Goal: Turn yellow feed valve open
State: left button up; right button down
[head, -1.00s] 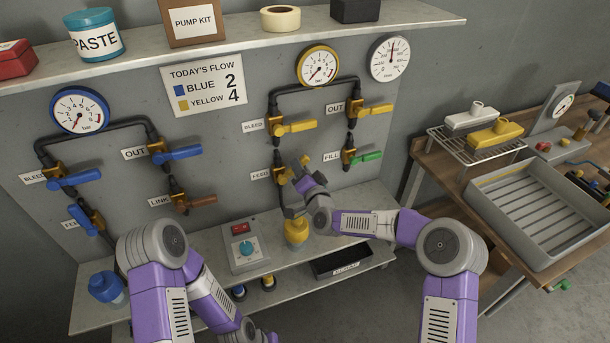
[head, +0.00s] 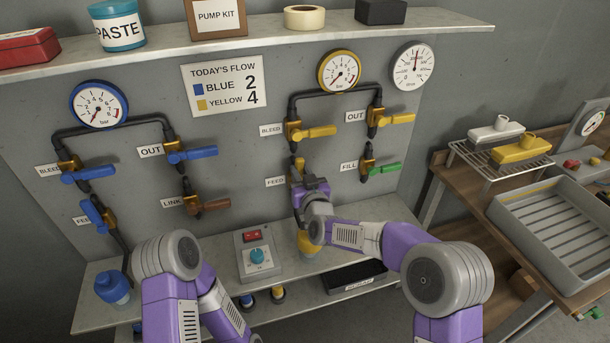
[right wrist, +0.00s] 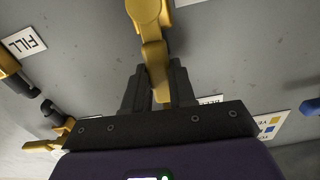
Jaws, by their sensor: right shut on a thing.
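The yellow feed valve (head: 298,164) is on the wall panel, beside the FEED label (head: 275,182) and below the yellow bleed valve (head: 311,132). In the head view my right gripper (head: 299,179) covers most of its handle. In the right wrist view the yellow handle (right wrist: 154,58) runs down between the two dark fingers of the gripper (right wrist: 155,88), which is shut on it. The yellow gauge (head: 339,71) above has its needle toward the low end. My left arm is at the lower left, its gripper out of view.
The yellow out valve (head: 392,118) and green fill valve (head: 381,168) are right of my gripper. A control box (head: 258,256) and a yellow object (head: 309,243) stand on the shelf below.

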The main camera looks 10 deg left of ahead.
jog(key=shift+s+a+n, duration=0.1)
jog(key=shift+a+n, duration=0.15)
jog(key=shift+n, duration=0.25)
jog(key=c, duration=0.9)
grip_release()
jog(key=shift+s, duration=0.15)
jog(key=v, duration=0.7)
jog(key=shift+s+d+p, duration=0.1)
jog(key=shift+s+p, duration=0.05)
jog(key=shift+p, duration=0.15)
jog(key=shift+f, duration=0.1)
